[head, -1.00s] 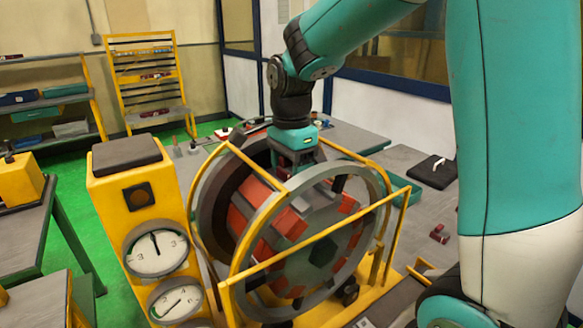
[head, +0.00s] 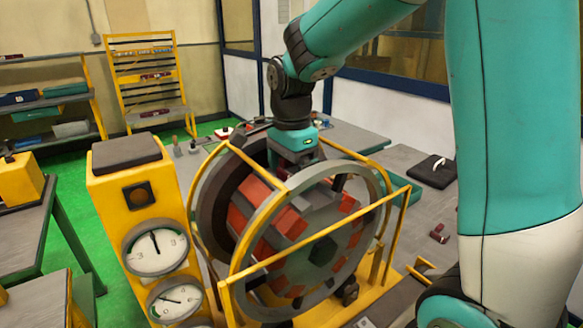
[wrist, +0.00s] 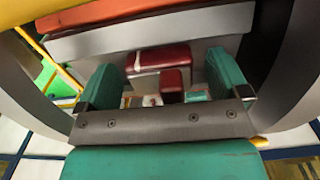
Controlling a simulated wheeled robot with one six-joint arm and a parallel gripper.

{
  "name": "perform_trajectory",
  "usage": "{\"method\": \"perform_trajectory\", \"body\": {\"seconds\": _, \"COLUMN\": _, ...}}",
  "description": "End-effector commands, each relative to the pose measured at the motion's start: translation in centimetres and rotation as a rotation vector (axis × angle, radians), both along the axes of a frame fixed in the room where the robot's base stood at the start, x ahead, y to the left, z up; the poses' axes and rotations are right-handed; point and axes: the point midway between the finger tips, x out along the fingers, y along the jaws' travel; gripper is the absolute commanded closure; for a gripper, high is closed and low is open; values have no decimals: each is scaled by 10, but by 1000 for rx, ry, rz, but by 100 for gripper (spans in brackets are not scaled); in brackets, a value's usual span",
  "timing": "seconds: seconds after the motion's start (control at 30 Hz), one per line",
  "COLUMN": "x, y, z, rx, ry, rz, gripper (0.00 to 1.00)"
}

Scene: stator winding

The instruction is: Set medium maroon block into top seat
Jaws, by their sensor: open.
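The stator (head: 355,235) is a large ring wheel with orange-red coils and grey teeth in a yellow frame. My gripper (head: 300,178) is at its top, with its fingertips partly hidden by the ring. In the wrist view, the two teal fingers of my gripper (wrist: 165,82) are spread wide. A maroon block (wrist: 158,59) lies between them, with a smaller maroon part (wrist: 171,84) below it in the picture. Gaps show between the fingers and the block. I cannot tell how fully the block sits in the seat. A little maroon shows behind the ring in the head view.
A yellow gauge box (head: 133,190) stands close left of the stator. Yellow bars (head: 320,240) cross in front of the wheel. Another maroon piece (head: 438,233) lies on the grey table at right, near a black pad (head: 432,168). Shelves stand at the back left.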

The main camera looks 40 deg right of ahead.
Motion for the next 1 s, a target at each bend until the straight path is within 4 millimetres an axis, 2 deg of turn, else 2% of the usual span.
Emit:
{"method": "perform_trajectory", "body": {"seconds": 0.17, "x": 1, "y": 0, "z": 8, "rx": 0, "ry": -2, "rz": 0, "gripper": 7}}
{"method": "perform_trajectory", "body": {"seconds": 0.27, "x": 1, "y": 0, "z": 23, "rx": 0, "ry": -5, "rz": 0, "gripper": 7}}
{"method": "perform_trajectory", "body": {"seconds": 0.7, "x": 1, "y": 0, "z": 132, "rx": 0, "ry": -6, "rz": 0, "gripper": 7}}
{"method": "perform_trajectory", "body": {"seconds": 0.83, "x": 1, "y": 0, "z": 156, "rx": 0, "ry": -4, "rz": 0, "gripper": 7}}
{"method": "perform_trajectory", "body": {"seconds": 1.0, "x": 0, "y": 0, "z": 172, "rx": 0, "ry": -2, "rz": 0, "gripper": 7}}
